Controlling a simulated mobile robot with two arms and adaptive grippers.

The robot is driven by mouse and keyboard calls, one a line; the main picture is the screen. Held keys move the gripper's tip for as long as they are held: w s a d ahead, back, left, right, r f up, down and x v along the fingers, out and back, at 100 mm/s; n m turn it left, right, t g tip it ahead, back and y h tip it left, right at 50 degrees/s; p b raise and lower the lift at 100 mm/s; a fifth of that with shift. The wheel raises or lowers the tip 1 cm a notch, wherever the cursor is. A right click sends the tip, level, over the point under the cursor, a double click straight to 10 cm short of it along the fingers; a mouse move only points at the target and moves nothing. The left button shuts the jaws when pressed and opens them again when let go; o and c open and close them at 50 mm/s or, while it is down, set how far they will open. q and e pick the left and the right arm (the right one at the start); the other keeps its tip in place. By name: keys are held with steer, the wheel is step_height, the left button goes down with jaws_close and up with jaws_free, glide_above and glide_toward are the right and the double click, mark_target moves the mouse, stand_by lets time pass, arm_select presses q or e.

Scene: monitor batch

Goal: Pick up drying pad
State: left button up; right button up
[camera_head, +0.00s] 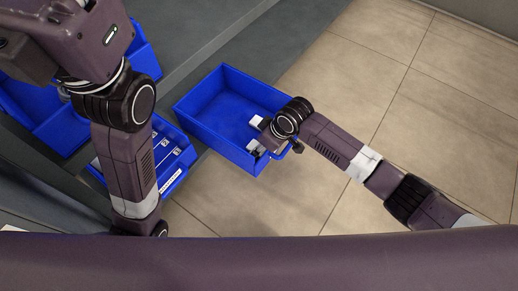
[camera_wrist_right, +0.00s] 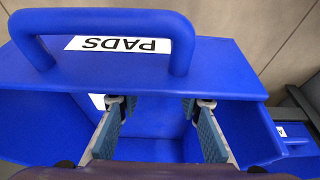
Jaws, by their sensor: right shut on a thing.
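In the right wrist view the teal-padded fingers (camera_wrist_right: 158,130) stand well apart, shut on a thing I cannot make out. I cannot tell a drying pad apart from the blue inside. A small white patch (camera_wrist_right: 97,101) shows beside the left finger. My left gripper is out of view.
Other blue bins (camera_head: 145,62) stand at the left, partly behind my left arm. A blue tray (camera_head: 172,182) holds white, labelled items. A grey surface (camera_head: 190,30) runs along the upper left. Tiled floor (camera_head: 430,100) is open at the right.

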steer(key=shift+c, duration=1.3)
steer(key=shift+r, duration=0.1)
